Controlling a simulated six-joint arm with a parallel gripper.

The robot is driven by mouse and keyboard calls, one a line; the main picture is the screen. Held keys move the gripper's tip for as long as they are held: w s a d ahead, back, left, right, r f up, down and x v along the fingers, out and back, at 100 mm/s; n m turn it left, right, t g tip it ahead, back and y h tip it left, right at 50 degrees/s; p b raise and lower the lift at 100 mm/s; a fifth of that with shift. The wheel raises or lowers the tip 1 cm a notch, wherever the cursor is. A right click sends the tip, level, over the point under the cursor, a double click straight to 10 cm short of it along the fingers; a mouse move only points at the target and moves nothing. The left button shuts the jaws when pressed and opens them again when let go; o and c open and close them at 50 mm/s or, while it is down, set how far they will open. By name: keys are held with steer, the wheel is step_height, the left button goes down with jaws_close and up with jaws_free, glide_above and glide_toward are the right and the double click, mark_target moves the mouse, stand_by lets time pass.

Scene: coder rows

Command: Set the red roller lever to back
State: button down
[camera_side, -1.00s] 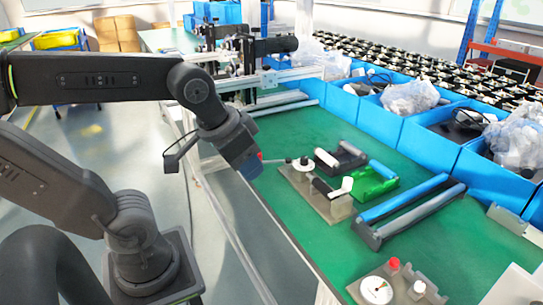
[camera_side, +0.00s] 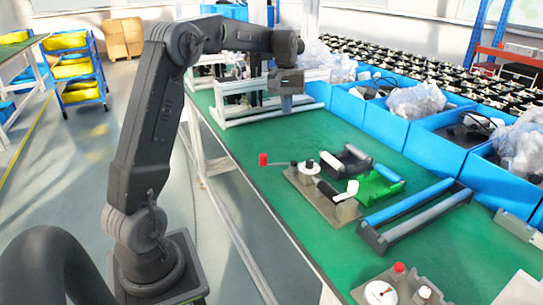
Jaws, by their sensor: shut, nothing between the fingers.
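The red knob (camera_side: 263,159) sits at the end of a thin grey lever rod. The rod points left from a white round hub with a black top (camera_side: 305,163) on a beige block (camera_side: 325,205). The knob hangs out near the left edge of the green table (camera_side: 250,145). My gripper (camera_side: 287,104) points down above the far part of the table, behind the knob and well apart from it. It is shut and empty; its tips look small and dark blue-grey.
A black-and-white roller frame (camera_side: 345,160), a green part (camera_side: 378,183) and a blue-and-grey roller frame (camera_side: 415,212) lie right of the block. Blue bins (camera_side: 435,148) line the right side. A beige unit with a red cap (camera_side: 399,267) is near.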

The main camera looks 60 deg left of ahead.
steer(key=a+f+n+g+h, duration=0.1)
steer(key=a+f+n, duration=0.2)
steer(key=a+f, duration=0.5)
steer(key=a, duration=0.4)
steer(key=shift+w, duration=0.15)
steer(key=shift+d+f, duration=0.1)
steer(key=shift+f, duration=0.05)
steer(key=shift+h, duration=0.3)
steer(key=x, duration=1)
steer(key=d, duration=0.1)
steer(key=s+d, duration=0.1)
steer(key=shift+d+f, duration=0.25)
steer(key=shift+f, duration=0.15)
steer(key=shift+s+d+f, duration=0.15)
steer(key=shift+d+f, duration=0.05)
steer(key=shift+d, duration=0.3)
